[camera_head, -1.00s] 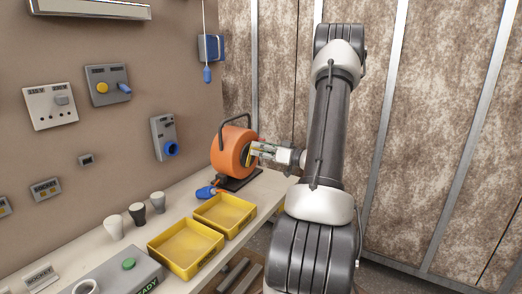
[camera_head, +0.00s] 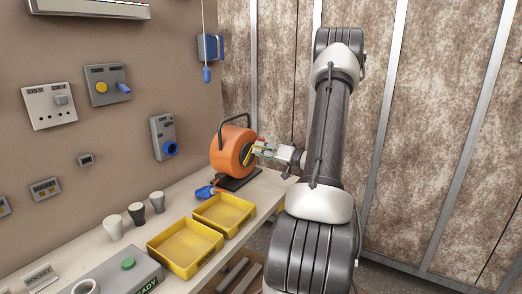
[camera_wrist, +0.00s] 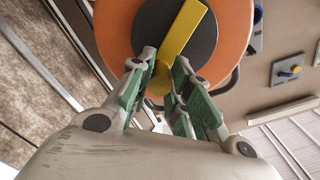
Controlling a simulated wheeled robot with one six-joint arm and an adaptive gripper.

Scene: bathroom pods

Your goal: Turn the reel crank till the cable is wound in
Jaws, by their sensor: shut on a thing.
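The orange cable reel (camera_head: 229,151) stands upright in a black frame at the far end of the bench. In the wrist view its orange face (camera_wrist: 236,30) has a dark hub (camera_wrist: 150,32) and a yellow crank arm (camera_wrist: 181,32). My gripper (camera_wrist: 160,82) is shut on the crank's yellow knob (camera_wrist: 158,86), between its green-sided fingers. In the head view my gripper (camera_head: 262,151) reaches the reel's right face from the right. A blue plug (camera_head: 205,191) lies on the bench by the reel's foot. I cannot make out the cable.
Two yellow trays (camera_head: 186,246) stand in front of the reel. Several cups (camera_head: 136,213) stand along the wall. A grey box with a green button (camera_head: 128,264) is at the near end. Sockets and switches (camera_head: 164,137) are on the wall to the left.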

